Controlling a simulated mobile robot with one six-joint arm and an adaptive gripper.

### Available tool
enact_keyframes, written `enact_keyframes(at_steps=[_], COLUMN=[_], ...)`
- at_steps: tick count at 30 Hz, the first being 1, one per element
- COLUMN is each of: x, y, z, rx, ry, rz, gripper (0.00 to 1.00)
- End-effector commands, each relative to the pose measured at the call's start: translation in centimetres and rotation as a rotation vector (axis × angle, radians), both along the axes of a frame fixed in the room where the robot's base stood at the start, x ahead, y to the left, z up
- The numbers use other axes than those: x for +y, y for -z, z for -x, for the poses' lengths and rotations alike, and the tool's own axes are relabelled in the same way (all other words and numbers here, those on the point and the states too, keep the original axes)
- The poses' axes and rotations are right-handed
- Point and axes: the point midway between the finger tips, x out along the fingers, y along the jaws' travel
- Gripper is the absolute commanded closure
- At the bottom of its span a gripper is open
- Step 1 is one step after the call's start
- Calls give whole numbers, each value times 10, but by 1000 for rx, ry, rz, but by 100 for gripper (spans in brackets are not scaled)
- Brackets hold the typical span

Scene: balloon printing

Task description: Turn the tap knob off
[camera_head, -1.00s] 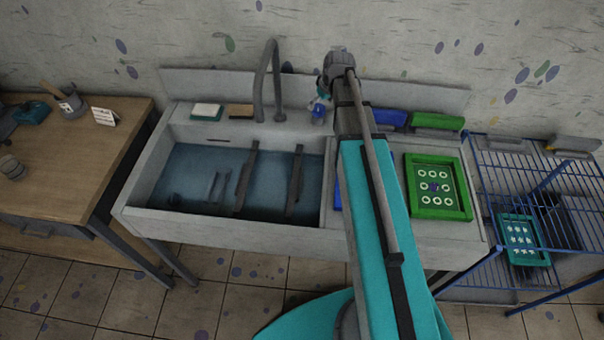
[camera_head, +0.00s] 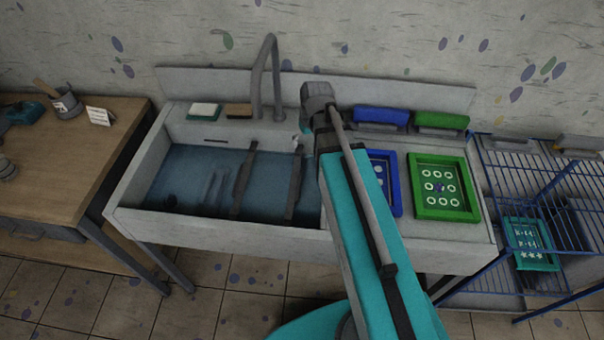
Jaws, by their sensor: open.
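The grey tap (camera_head: 268,80) is a tall bent pipe that rises from the back rim of the sink (camera_head: 225,238). Its knob cannot be made out in this view. My gripper (camera_head: 299,142) shows only as a small pale part at the left edge of my arm, over the right back part of the basin. It is open, and its fingers are mostly hidden behind my wrist. It is to the right of the tap's base and nearer the front. No contact with the tap shows.
A white block (camera_head: 205,110) and brown block (camera_head: 239,110) lie on the back rim. A blue frame (camera_head: 394,190) and green frame (camera_head: 447,212) lie on the right counter. A wooden table (camera_head: 65,170) stands left and a blue wire rack (camera_head: 540,190) right.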

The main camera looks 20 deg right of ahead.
Motion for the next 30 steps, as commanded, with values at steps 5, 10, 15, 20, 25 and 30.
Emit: enact_keyframes(at_steps=[5,10,15,20,25,30], x=[13,22,31,37,39,40], y=[13,22,31,37,39,39], z=[23,42,60,73,80,81], rx=[31,58,84,101,111,113], ry=[30,61,92,115,130,134], rz=[11,25,40,52,59,60], gripper=[0,0,0,0,0,0])
